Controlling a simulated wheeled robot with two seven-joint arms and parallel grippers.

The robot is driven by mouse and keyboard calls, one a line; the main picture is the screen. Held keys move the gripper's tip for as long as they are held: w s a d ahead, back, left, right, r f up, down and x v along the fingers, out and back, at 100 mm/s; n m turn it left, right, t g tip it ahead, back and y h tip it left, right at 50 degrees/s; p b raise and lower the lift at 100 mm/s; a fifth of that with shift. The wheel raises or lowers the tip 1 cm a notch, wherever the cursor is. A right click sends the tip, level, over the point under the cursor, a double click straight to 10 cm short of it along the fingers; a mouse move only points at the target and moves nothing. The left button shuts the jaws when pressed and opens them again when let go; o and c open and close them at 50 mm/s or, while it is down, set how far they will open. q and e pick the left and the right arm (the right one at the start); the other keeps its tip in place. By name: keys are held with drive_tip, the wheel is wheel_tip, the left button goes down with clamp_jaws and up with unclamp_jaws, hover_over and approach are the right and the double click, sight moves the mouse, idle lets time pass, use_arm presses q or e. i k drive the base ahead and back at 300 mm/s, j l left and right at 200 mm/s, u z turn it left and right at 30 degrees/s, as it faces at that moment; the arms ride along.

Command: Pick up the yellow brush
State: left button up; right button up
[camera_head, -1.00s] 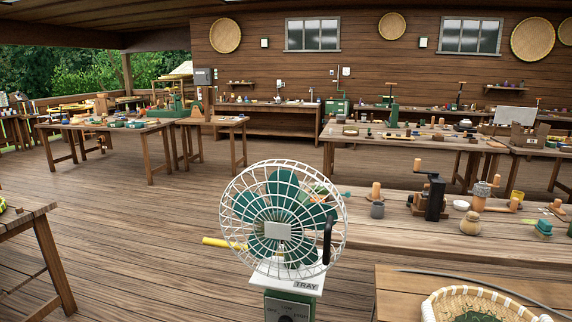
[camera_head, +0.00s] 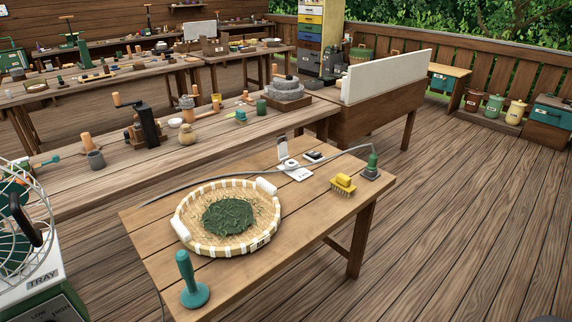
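The yellow brush (camera_head: 343,185) lies on the right part of the small wooden table (camera_head: 300,230), near its right edge, bristles down. It has a yellow handle on top and pale yellow bristles. It stands apart from the green-topped plug or fitting (camera_head: 371,168) to its right. Neither of my grippers shows in the head view, so where they are relative to the brush cannot be seen.
A round basket (camera_head: 254,246) of green leaves and a teal stamp-like tool (camera_head: 192,280) share the table. A white device (camera_head: 294,170) and a grey cable lie behind. A fan (camera_head: 25,225) stands at the left.

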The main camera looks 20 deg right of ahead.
sight(341, 184)
drive_tip(key=z, duration=1.15)
drive_tip(key=u, duration=1.85)
drive_tip(key=z, duration=1.85)
